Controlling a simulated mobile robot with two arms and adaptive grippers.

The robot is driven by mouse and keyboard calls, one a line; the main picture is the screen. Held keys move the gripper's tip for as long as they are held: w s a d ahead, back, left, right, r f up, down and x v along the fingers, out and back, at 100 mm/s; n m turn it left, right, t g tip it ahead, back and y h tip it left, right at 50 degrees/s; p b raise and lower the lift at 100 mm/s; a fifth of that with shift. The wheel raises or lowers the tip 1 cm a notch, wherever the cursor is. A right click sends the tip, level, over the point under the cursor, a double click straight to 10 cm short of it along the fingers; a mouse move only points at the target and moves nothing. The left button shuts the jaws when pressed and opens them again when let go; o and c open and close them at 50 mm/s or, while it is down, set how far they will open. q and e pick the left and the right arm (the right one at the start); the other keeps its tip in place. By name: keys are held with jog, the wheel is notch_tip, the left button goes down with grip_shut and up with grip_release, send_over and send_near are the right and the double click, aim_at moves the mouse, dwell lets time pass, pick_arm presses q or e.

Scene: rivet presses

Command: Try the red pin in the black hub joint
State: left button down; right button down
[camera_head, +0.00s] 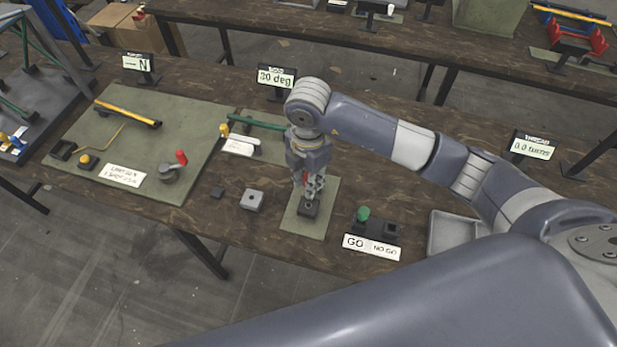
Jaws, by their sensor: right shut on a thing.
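My right gripper (310,190) points straight down over a small green mat (318,222) in the middle of the table. It is shut, and a bit of red shows between its fingers, which looks like the red pin (305,177); most of it is hidden by the fingers. A small black block (308,209), which looks like the black hub joint, sits on the mat right under the fingertips. I cannot tell whether the pin is inside it. My left gripper is not in view.
A grey block (252,199) and a small dark block stand left of the mat. A GO / NO GO gauge (372,247) with a green knob and a grey tray (452,232) are to the right. A larger green mat (100,130) holds bars and a red-handled piece (181,158).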

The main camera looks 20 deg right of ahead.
jog(key=shift+f, duration=0.15)
jog(key=shift+f+b, duration=2)
jog(key=shift+f, duration=0.5)
jog(key=shift+f+b, duration=1.1)
jog(key=shift+f, duration=0.25)
jog(key=shift+r, duration=0.2)
jog(key=shift+r+p, duration=2.3)
jog(key=shift+r, duration=0.6)
